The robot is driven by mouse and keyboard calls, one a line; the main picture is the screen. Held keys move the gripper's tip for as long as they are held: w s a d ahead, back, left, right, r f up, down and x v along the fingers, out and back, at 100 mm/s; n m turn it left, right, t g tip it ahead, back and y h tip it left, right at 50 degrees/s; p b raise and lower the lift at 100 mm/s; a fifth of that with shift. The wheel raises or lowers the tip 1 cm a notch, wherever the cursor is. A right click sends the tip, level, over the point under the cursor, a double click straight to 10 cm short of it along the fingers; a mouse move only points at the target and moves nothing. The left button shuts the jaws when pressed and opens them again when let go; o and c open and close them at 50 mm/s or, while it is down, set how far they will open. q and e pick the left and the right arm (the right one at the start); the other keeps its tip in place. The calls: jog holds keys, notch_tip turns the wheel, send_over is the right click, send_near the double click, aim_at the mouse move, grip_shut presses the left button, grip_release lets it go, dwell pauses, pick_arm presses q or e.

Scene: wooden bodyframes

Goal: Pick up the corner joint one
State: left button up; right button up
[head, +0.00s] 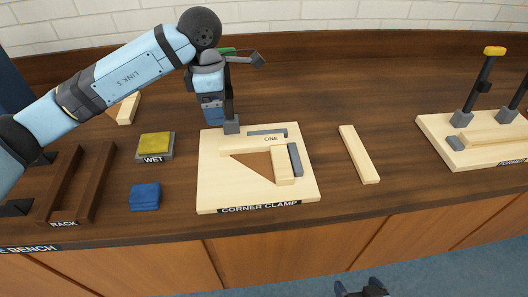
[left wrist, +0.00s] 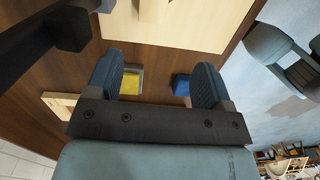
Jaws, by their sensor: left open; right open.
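The corner joint one (head: 284,165) is an L of two pale wooden bars, lettered ONE, lying on the corner clamp board (head: 215,190) in the head view. Dark grey blocks lie along its back and right sides. My left gripper (head: 212,112) is by the board's back left corner, beside the clamp's dark post, apart from the joint. In the left wrist view its two blue fingers (left wrist: 157,85) are spread with nothing held. My right gripper (head: 361,290) shows only as dark tips at the bottom edge, spread apart.
A yellow sponge on the WET tray (head: 153,158), a blue cloth (head: 145,197) and a dark rack (head: 85,190) lie left of the board. A loose wooden bar (head: 359,154) lies right of it. Another clamp board (head: 470,155) stands far right. Bench between is clear.

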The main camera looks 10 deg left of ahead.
pick_arm(q)
send_over(221, 144)
jog(key=shift+y, duration=0.3)
jog(key=f, duration=0.7)
jog(key=shift+s+a, duration=0.1)
jog(key=shift+a, duration=0.15)
jog(key=shift+d+f+p, duration=0.15)
jog(key=shift+f, duration=1.4)
jog(key=shift+d+f+p, duration=0.1)
jog(key=shift+f+p, duration=0.05)
jog(key=shift+f, duration=1.4)
jog(key=c, duration=1.1)
